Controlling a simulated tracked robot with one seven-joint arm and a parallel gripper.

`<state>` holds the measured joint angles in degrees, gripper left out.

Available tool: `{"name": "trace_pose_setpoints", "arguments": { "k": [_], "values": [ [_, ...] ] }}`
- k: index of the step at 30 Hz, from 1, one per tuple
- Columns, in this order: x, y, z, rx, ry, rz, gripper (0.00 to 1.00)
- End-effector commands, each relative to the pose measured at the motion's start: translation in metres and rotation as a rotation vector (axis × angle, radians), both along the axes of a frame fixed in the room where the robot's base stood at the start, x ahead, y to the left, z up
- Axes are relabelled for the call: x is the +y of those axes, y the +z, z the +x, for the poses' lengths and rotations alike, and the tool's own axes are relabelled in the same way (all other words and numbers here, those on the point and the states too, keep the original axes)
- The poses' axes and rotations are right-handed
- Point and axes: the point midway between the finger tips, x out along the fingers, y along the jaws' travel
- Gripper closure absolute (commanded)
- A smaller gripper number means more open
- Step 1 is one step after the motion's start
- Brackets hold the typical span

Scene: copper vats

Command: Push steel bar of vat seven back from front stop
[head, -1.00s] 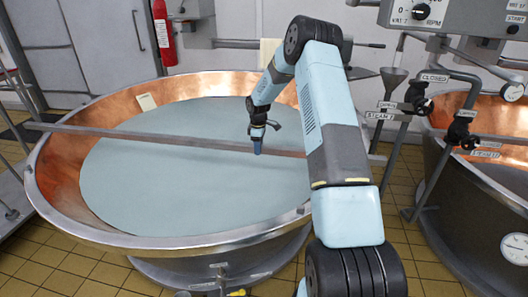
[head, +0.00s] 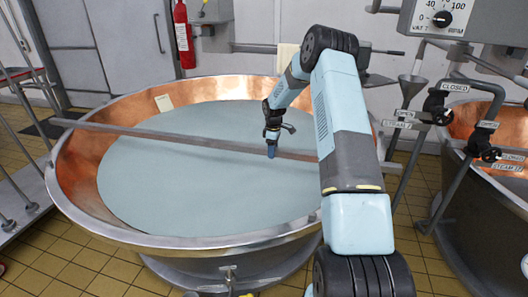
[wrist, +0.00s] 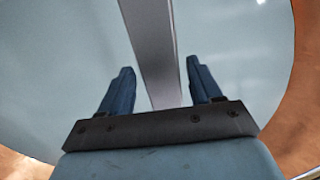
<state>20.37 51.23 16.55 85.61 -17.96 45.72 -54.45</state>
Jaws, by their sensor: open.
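The steel bar (head: 180,139) lies across the wide copper vat (head: 215,243), from the left rim to the right side behind my arm. The vat holds a pale, flat liquid (head: 190,190). My gripper (head: 271,152) points down over the vat at the bar, right of its middle. In the wrist view the bar (wrist: 153,45) runs between the two blue fingers of my gripper (wrist: 158,72), which are apart and empty, one on each side of it. I cannot tell whether a finger touches the bar. The front stop cannot be made out.
A control box (head: 450,18) with a dial hangs at the upper right. Labelled steam valves (head: 437,105) and a second vat (head: 475,200) stand on the right. A fire extinguisher (head: 183,37) hangs at the back. A railing (head: 20,190) is on the left.

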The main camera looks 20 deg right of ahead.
Motion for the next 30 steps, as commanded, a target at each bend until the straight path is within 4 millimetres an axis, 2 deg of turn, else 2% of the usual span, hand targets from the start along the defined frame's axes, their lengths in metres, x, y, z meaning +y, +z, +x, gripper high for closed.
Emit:
{"name": "trace_pose_setpoints", "arguments": {
  "k": [5,8,21,24,30],
  "values": [
    [0.0,0.005,0.0,-0.001,-0.001,-0.001,0.36],
    [-0.001,0.016,0.001,-0.002,-0.001,-0.001,0.36],
    [0.0,0.1,0.002,-0.002,0.0,0.0,0.36],
    [0.0,0.115,0.002,-0.002,0.0,-0.001,0.36],
    [0.0,0.133,0.003,0.0,0.0,0.0,0.36]
  ]
}}
